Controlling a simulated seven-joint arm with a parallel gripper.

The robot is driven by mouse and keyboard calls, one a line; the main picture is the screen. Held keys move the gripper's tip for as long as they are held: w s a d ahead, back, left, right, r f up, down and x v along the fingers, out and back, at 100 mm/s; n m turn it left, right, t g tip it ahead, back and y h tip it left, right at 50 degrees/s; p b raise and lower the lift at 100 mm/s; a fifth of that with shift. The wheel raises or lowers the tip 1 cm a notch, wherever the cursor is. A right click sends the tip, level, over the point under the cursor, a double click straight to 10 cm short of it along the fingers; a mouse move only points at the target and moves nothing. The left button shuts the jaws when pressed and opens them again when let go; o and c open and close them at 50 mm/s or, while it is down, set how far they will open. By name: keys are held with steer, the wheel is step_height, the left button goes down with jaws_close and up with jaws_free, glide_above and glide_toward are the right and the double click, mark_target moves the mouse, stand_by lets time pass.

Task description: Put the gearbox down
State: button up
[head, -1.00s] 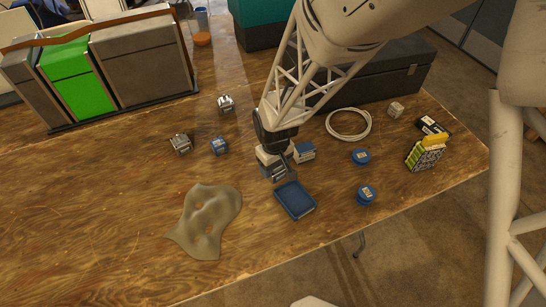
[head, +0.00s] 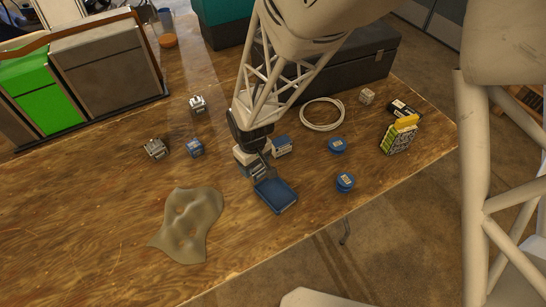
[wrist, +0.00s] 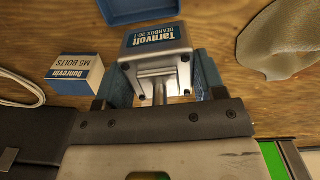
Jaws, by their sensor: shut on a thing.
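My gripper (head: 256,164) is shut on the gearbox (head: 262,172), a silver metal block with a blue and white label. In the wrist view the gearbox (wrist: 158,50) sits between the two finger pads, its label reading Tarnvolt Gearbox 20:1. It is close to the wooden table (head: 95,205); I cannot tell whether it touches the wood. A shallow blue tray (head: 275,196) lies just in front of it in the head view, and its edge shows at the top of the wrist view (wrist: 150,10).
A bolts box (head: 283,146) stands close beside my gripper. Small metal blocks (head: 155,149), two blue tins (head: 345,182), a white cable coil (head: 322,114) and a grey cloth (head: 188,228) lie around. A black toolbox (head: 350,68) is behind. The table's left front is clear.

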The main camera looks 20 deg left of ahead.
steer(key=s+d+m, duration=0.2)
steer(key=s+d, duration=1.3)
steer(key=d, duration=0.2)
steer(key=shift+s+r+m, duration=0.3)
steer(key=shift+s, duration=0.1)
steer(key=shift+w, duration=0.15)
glide_above(275, 195)
steer(key=shift+w+f, duration=0.1)
steer(key=shift+f, duration=0.65)
steer(key=shift+f, duration=1.75)
steer(key=shift+f, duration=0.15)
steer(key=o, duration=1.2)
